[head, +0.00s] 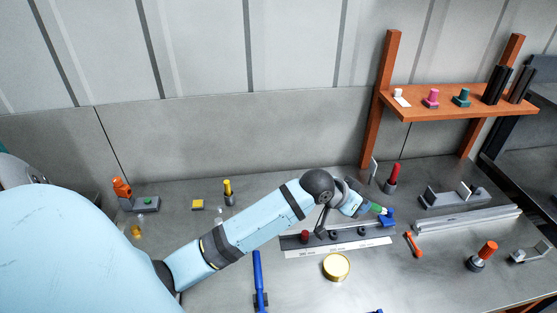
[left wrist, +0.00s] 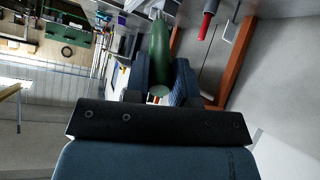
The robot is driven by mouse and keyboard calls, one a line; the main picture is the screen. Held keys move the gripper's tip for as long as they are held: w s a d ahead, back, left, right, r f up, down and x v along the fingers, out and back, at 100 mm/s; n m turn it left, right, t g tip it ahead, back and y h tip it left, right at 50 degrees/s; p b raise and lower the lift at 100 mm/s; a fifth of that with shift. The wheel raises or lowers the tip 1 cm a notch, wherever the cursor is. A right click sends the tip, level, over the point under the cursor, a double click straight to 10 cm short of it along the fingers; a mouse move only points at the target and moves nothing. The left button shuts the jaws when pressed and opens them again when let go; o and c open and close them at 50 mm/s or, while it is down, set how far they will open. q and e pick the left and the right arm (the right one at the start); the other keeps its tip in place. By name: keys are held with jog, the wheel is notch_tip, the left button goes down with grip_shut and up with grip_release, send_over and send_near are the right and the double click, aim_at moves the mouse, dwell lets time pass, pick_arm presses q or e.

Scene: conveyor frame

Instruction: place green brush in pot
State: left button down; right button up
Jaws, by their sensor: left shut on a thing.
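The green brush (head: 377,209) is at the end of my left arm, above the right part of the work table. My left gripper (head: 366,206) is shut on it. In the left wrist view the green handle (left wrist: 160,45) lies between the two blue fingers of my left gripper (left wrist: 160,78), its far end pointing away from the wrist. A round, yellow-rimmed container (head: 336,267), which may be the pot, stands on the table below and left of the gripper, apart from the brush. My right gripper is not in view.
A dark rail with a white scale (head: 340,246) lies below the gripper, with a blue piece (head: 388,218) at its right end. A red-handled item (head: 392,176) stands upright behind the gripper. An orange shelf (head: 450,102) rises at back right. A blue tool (head: 258,275) lies front left.

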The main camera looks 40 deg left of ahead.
pick_arm(q)
jog(key=w+a+f+m+g+b, duration=0.2)
jog(key=w+a+g, duration=0.2)
jog(key=a, duration=0.3)
jog(key=s+a+r+g+y+b, duration=0.1)
jog(key=a+r+g+y+b, duration=0.2)
jog(key=a, duration=0.9)
jog(key=a+r+g+y+b, duration=0.25)
jog(key=a+r, duration=0.25)
jog(key=a, duration=0.6)
notch_tip(320, 180, down, 19)
jog(key=shift+s+a+f+m+t+h, duration=0.2)
jog(key=shift+m+t+h, duration=0.15)
jog(key=shift+m+h, duration=0.1)
jog(key=c, duration=1)
grip_release()
jog(key=shift+o, duration=0.2)
jog(key=shift+r, duration=0.15)
notch_tip(320, 180, up, 12)
